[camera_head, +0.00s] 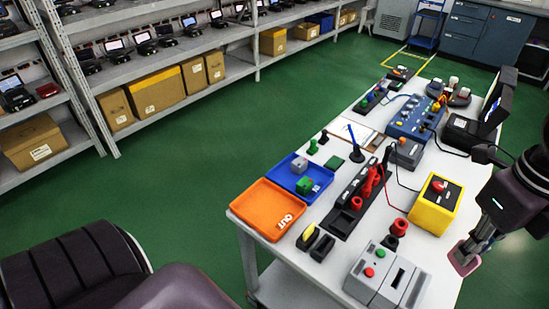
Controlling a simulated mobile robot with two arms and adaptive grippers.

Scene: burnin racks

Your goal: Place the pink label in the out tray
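The out tray (287,218) is orange, marked OUT, and sits empty at the near left corner of the white table. My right gripper (468,257) is at the right, by the table's right edge. A small flat pink piece (463,264), which looks like the pink label, is at its fingertips. The fingers seem closed on it, tilted and apart from the tray. The finger gap is too small to see clearly. My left gripper is not in view.
A blue tray (324,173) with a grey and a green block adjoins the orange tray. A yellow box with a red button (436,205), a grey two-button box (368,288) and a black rack with red pieces (337,221) stand on the table between the gripper and the orange tray.

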